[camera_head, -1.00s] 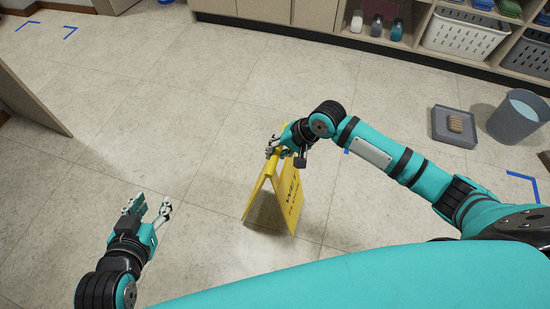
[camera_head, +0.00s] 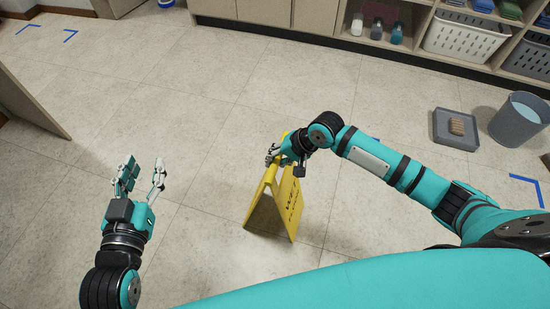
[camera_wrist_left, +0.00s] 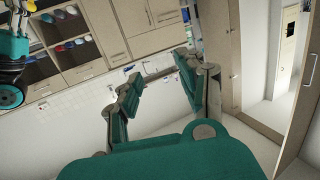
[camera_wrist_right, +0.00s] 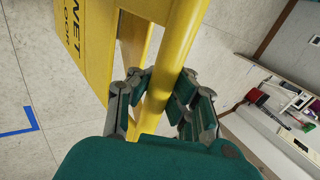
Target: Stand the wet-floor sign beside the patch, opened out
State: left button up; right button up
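The yellow wet-floor sign (camera_head: 287,200) is upright on the floor in the middle of the head view, its two panels spread apart in an A shape. My right gripper (camera_head: 274,156) is at its top edge. In the right wrist view my right fingers (camera_wrist_right: 160,95) are closed around the sign's yellow top bar (camera_wrist_right: 172,60), and the lettered panel (camera_wrist_right: 85,40) hangs to the left. My left gripper (camera_head: 144,172) is open and empty above the floor, left of the sign; its spread fingers also show in the left wrist view (camera_wrist_left: 165,100). I cannot clearly make out a wet patch.
Blue corner marks (camera_head: 70,36) lie on the floor at the far left, with another (camera_head: 528,190) at right. Cabinets line the back; the floor between is clear.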

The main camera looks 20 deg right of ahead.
jog(key=o, duration=0.4)
jog(key=shift+o, duration=0.3)
jog(key=shift+d+r, duration=0.1)
